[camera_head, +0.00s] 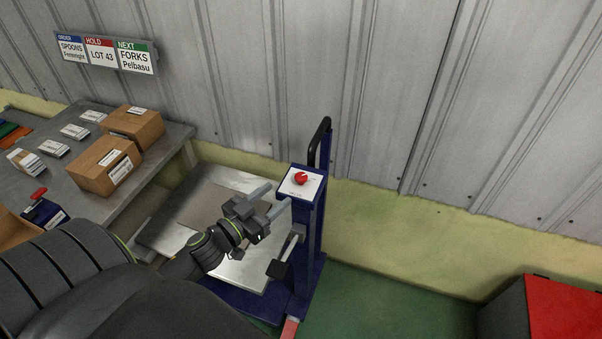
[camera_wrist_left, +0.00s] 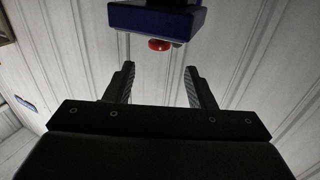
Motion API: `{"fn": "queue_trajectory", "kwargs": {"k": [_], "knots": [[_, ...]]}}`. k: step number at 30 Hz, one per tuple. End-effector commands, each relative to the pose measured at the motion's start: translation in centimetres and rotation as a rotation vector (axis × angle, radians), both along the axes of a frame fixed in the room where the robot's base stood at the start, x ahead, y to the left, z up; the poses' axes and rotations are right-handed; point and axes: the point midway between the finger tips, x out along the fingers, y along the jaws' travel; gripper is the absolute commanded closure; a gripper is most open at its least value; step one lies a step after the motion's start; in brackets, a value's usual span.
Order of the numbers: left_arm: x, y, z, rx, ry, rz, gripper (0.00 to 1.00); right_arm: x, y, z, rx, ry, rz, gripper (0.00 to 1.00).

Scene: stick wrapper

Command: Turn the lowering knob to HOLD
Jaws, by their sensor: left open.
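The lowering knob (camera_head: 301,179) is red and sits on a white plate (camera_head: 312,190) on top of a blue post (camera_head: 307,235). The lettering on the plate is too small to read. In the left wrist view the red knob (camera_wrist_left: 159,45) shows ahead, between and beyond the fingertips, below a dark blue block (camera_wrist_left: 155,20). My left gripper (camera_head: 270,201) is open and empty, just left of the post head and apart from the knob. It also shows in the left wrist view (camera_wrist_left: 159,80) with its fingers spread. My right gripper is not in view.
A grey table (camera_head: 178,137) at the left holds cardboard boxes (camera_head: 106,165) and small white packs. A steel platform (camera_head: 235,180) lies below my left gripper. A black handle (camera_head: 318,140) rises behind the post. A red-topped box (camera_head: 565,308) stands at lower right. Green floor between is clear.

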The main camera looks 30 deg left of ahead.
Motion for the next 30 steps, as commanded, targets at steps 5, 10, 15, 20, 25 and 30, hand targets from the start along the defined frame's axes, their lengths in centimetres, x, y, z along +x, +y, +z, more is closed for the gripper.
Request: {"fn": "queue_trajectory", "kwargs": {"k": [5,10,15,20,25,30], "knots": [[2.7,-0.5,0.6,-0.003,0.000,0.000,0.50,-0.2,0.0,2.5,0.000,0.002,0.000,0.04],[5.8,-1.0,0.4,-0.002,0.000,-0.001,0.50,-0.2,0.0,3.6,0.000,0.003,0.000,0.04],[8.2,-1.4,0.2,-0.002,0.001,-0.001,0.50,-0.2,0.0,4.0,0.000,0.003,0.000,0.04],[9.5,-1.6,0.1,-0.001,0.002,-0.002,0.50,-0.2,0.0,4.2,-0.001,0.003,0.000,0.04],[9.9,-1.7,0.0,-0.001,0.003,-0.002,0.50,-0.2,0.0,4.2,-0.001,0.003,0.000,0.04],[9.9,-1.7,0.0,-0.001,0.003,-0.002,0.50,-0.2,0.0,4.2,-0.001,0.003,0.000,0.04]]}}
